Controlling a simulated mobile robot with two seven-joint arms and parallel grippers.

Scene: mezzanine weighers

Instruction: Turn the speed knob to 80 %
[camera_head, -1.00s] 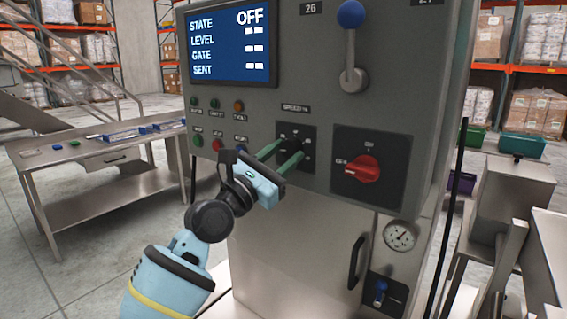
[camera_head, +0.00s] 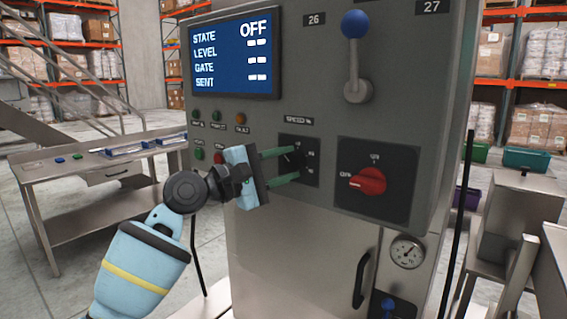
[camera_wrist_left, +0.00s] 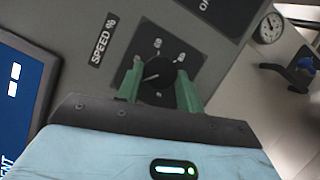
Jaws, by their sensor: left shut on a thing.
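The black speed knob (camera_head: 296,162) sits on a small dark dial plate under the "SPEED %" label (camera_head: 298,120) on the grey machine panel. It also shows in the left wrist view (camera_wrist_left: 157,77), with a white pointer line and small scale numbers around it; the pointer's exact reading is hard to make out. My left gripper (camera_head: 291,164) reaches in from the left, its green fingers on either side of the knob and shut on it. In the left wrist view the fingers (camera_wrist_left: 160,87) partly cover the dial plate. My right gripper is out of view.
A red rotary switch (camera_head: 369,181) is right of the dial, and a blue-knobbed lever (camera_head: 355,60) is above it. The display (camera_head: 232,55) reads STATE OFF. Small coloured buttons lie left of the dial. A steel table (camera_head: 90,165) stands at left.

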